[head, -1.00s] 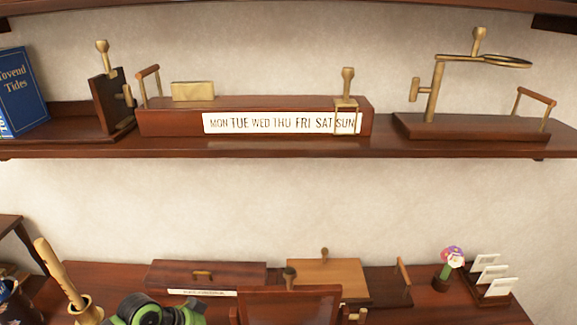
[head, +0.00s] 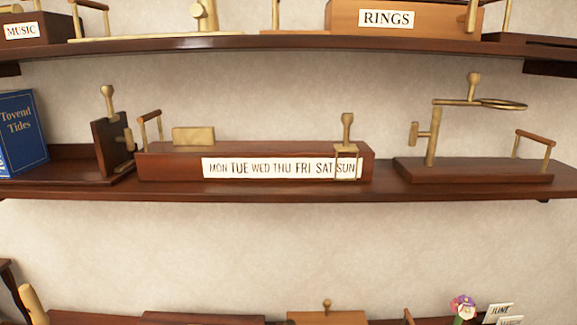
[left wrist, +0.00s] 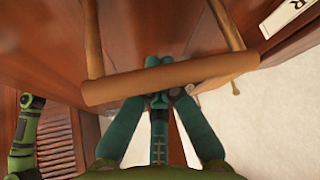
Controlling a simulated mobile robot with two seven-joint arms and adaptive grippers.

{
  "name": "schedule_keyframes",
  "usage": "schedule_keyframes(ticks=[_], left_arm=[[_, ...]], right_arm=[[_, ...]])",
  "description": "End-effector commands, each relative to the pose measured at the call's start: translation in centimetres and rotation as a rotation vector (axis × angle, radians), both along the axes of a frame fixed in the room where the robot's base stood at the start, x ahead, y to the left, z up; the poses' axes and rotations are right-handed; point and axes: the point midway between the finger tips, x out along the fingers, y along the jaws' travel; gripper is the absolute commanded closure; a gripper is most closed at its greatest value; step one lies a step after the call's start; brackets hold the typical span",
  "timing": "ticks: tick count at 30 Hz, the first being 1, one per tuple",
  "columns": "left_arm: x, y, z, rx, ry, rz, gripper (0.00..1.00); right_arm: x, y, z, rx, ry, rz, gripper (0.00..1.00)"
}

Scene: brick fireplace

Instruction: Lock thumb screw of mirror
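A brass stand on a wooden base (head: 470,172) sits at the right of the middle shelf in the head view. Its post carries a thin round frame (head: 503,104), seen nearly edge-on, which looks like the mirror. A brass thumb screw (head: 474,82) stands on top of its arm, and a second knob (head: 415,133) sticks out left of the post. My left gripper (left wrist: 163,62) shows only in the left wrist view. Its teal fingers pass behind a wooden handle bar (left wrist: 215,72), close to it; whether they grip it is unclear. My right gripper is not recognisable.
On the same shelf are a weekday block (head: 165,168), a small brass-screwed stand (head: 108,145) and a blue book (head: 22,135). An upper shelf (head: 300,42) holds labelled boxes. Flowers (head: 462,306) and desk items show at the bottom.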

Motion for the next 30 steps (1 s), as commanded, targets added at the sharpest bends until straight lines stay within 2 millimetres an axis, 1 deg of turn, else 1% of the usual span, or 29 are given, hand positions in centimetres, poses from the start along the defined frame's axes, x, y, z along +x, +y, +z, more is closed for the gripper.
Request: schedule_keyframes(ticks=[18, 30], left_arm=[[0.0, -0.01, -0.03, 0.0, 0.0, 0.0, 1.0], [0.0, -0.01, -0.76, 0.0, 0.0, 0.0, 1.0]], right_arm=[[0.01, -0.02, -0.03, 0.0, 0.0, 0.001, 1.0], [0.06, -0.04, -0.5, -0.001, -0.001, 0.001, 1.0]])
